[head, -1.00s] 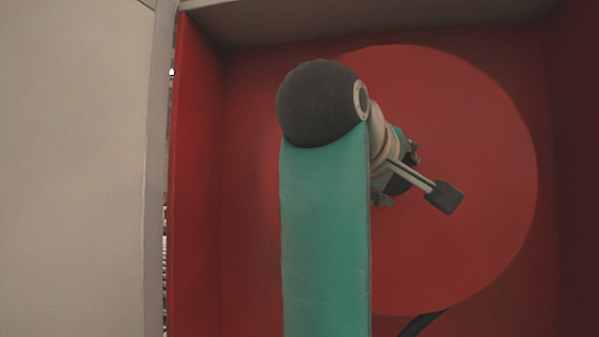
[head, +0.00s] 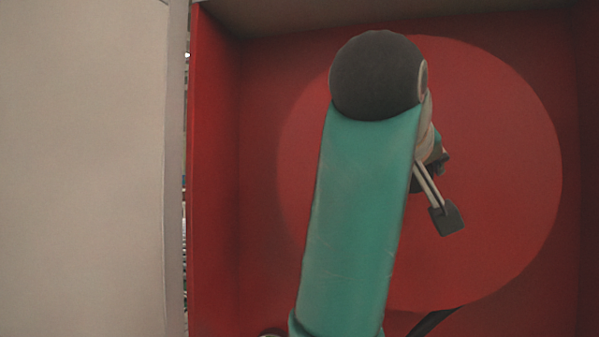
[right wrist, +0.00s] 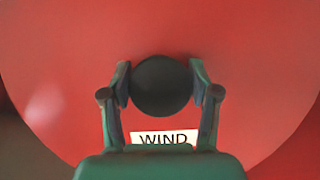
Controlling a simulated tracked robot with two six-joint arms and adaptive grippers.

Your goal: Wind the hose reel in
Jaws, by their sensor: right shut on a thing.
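The hose reel is a large red disc (head: 500,200) inside a red cabinet. A piece of black hose (head: 432,321) shows below the disc. In the right wrist view, my right gripper (right wrist: 160,80) is shut on a round black knob (right wrist: 160,87) in front of the red disc. In the head view, my right gripper (head: 440,160) is in front of the disc, mostly hidden behind my teal arm, and the knob cannot be made out. A white label reading WIND (right wrist: 163,137) lies below the knob. My left gripper is not in view.
The red cabinet's left side wall (head: 213,170) stands close beside my arm. A pale door or panel (head: 80,170) fills the left of the head view. The cabinet space right of my arm is clear.

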